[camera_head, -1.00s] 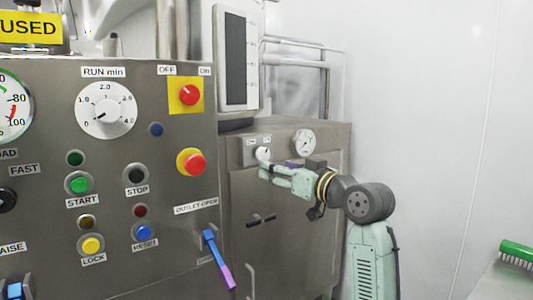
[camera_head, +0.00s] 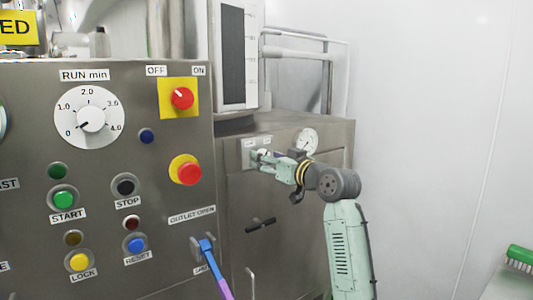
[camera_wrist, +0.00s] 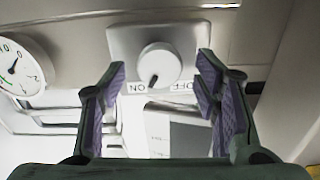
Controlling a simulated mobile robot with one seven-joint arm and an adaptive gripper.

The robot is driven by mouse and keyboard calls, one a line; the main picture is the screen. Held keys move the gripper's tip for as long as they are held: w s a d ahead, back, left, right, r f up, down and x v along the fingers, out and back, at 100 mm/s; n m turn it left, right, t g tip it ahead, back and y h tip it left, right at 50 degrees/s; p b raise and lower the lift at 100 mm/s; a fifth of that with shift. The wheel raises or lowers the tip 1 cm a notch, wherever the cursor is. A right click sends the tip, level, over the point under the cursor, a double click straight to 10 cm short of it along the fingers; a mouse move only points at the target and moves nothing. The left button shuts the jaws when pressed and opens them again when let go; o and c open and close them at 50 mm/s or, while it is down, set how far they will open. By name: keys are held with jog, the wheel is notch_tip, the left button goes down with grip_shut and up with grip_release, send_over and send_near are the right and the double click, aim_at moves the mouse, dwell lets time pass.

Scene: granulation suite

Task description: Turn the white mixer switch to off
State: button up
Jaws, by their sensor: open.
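The white switch knob (camera_wrist: 158,65) sits on a small metal plate (camera_wrist: 118,38) on the cabinet front. In the wrist view the plate appears upside down, with ON and OFF labels below the knob. The knob's dark mark points to the lower left, toward the ON label (camera_wrist: 138,87). My gripper (camera_wrist: 163,72) is open, with its purple-padded fingers to the left and right of the knob and a gap on each side. In the head view my gripper (camera_head: 262,160) is at the plate (camera_head: 247,147) and hides most of the knob.
A round gauge (camera_head: 306,141) is right of the plate. A large control panel (camera_head: 105,180) with a red switch on yellow (camera_head: 182,98), buttons and a blue-purple lever (camera_head: 209,255) stands to the left. A green brush (camera_head: 520,257) lies lower right.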

jog(key=shift+w+a, duration=0.3)
jog(key=shift+w, duration=0.1)
jog(key=c, duration=1.1)
jog(key=shift+c, duration=0.2)
